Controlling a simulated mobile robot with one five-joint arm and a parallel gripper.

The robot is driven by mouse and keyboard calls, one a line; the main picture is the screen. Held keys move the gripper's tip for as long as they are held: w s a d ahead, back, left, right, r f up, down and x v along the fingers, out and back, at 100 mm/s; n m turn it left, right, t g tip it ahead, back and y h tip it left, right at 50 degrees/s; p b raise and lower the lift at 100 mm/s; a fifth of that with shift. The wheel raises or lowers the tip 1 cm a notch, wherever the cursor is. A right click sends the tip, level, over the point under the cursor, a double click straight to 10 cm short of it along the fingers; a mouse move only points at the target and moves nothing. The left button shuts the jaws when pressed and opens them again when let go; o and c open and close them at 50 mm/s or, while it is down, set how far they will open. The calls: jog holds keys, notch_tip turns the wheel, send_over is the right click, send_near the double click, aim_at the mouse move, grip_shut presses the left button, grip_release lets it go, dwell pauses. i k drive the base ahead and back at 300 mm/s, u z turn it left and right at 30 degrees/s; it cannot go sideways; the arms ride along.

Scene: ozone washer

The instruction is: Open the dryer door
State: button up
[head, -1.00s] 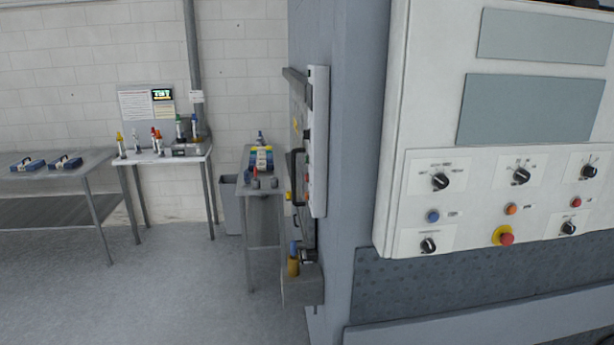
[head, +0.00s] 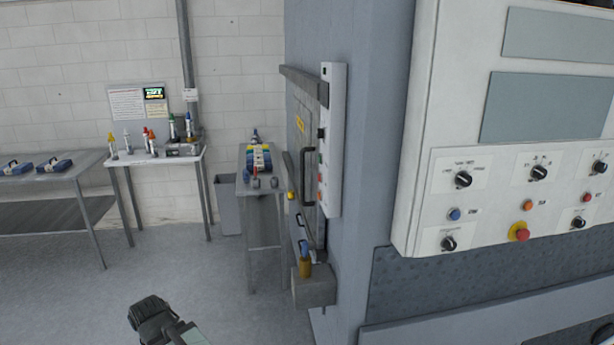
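A grey door (head: 297,127) is set in the side face of the large blue-grey machine and looks closed. I see it at a steep angle. It carries a dark vertical bar handle (head: 308,177) and a yellow label. I cannot read whether it is marked as the dryer. My gripper (head: 147,308) shows at the bottom, left of the door and apart from it. Its fingers are too foreshortened to tell whether they are open.
A control panel (head: 470,222) with knobs and buttons projects at the right. A small grey box (head: 314,290) juts out below the door. A narrow table (head: 244,186) stands beyond the door, with other tables along the wall. The floor (head: 215,290) at centre left is clear.

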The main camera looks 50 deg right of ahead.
aim_at(306, 109)
jog(key=z, duration=0.1)
jog(key=i, duration=1)
jog(key=u, duration=0.1)
